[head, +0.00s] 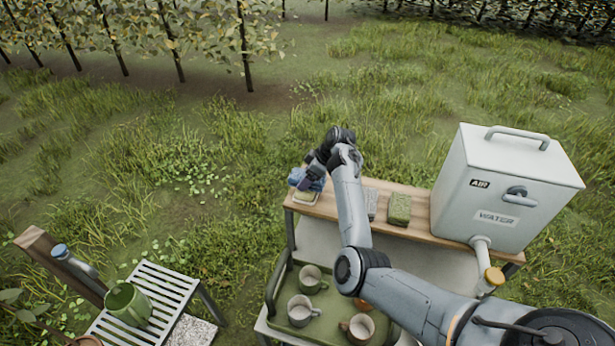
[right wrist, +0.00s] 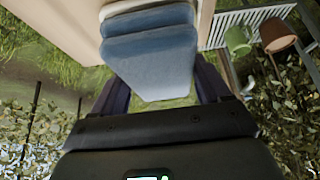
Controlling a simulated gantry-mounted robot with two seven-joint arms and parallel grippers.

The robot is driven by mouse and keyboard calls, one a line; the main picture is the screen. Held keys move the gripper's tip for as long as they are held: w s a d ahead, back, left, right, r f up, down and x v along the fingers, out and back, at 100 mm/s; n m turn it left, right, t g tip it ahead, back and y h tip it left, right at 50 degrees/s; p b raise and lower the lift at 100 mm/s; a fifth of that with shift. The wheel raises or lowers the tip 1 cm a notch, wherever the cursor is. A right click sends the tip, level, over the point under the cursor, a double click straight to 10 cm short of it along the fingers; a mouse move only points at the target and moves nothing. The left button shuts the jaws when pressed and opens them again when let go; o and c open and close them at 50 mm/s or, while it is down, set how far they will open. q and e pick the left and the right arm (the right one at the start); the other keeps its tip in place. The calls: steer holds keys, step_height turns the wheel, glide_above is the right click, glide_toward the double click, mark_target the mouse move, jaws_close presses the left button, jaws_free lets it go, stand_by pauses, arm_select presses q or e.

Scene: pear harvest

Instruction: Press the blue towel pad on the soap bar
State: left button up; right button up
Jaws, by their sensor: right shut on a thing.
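My right gripper (head: 309,185) is over the left end of the wooden shelf, shut on the blue towel pad (head: 319,184). In the right wrist view the towel pad (right wrist: 155,65) fills the space between the two dark fingers of the gripper (right wrist: 160,82), with stacked blue folds. A pale yellowish block, which looks like the soap bar (head: 305,198), shows just below the pad at the shelf's end. The gripper partly hides both, and I cannot tell whether they touch. My left gripper is not in view.
A grey block (head: 371,203) and a green sponge-like block (head: 399,208) lie on the wooden shelf (head: 425,206). A white water tank (head: 510,190) stands at its right end. Below is a green tray (head: 281,327) with several mugs. A slatted stand (head: 165,285) holds a green mug (head: 128,303).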

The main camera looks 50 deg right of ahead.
steer(key=shift+f, duration=0.5)
stand_by(0.8)
stand_by(0.9)
steer(key=shift+f, duration=0.1)
stand_by(0.4)
steer(key=shift+p, duration=0.3)
step_height(320, 180, up, 4)
steer(key=p, duration=0.3)
steer(key=shift+p, duration=0.35)
steer(key=shift+r+p, duration=1.6)
steer(key=shift+s, duration=0.1)
